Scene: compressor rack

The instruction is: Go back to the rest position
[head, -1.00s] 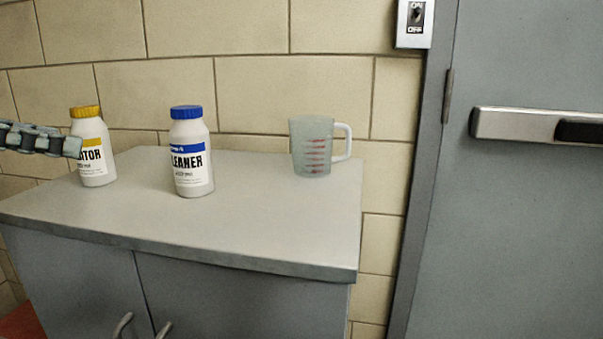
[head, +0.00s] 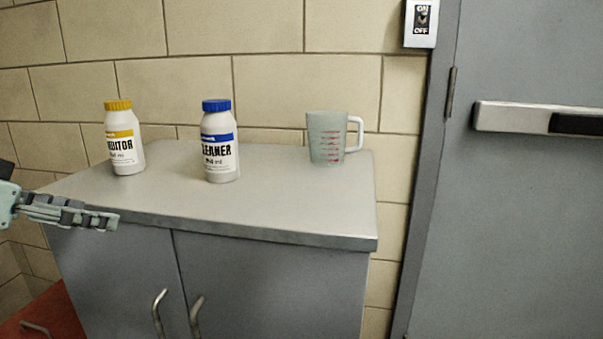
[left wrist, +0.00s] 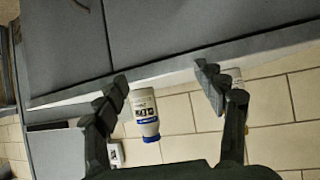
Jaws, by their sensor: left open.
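My left gripper (head: 98,218) comes in at the left edge of the head view, by the front left edge of the cabinet top. It is open and empty. In the left wrist view its two fingers (left wrist: 162,77) are spread, with clear space between them. My right gripper is not in view.
On the grey cabinet top (head: 290,205) stand a yellow-capped bottle (head: 125,150), a blue-capped bottle (head: 220,158) and a measuring cup (head: 326,140). A red cabinet (head: 50,318) is at the lower left. A grey door (head: 530,220) is at the right.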

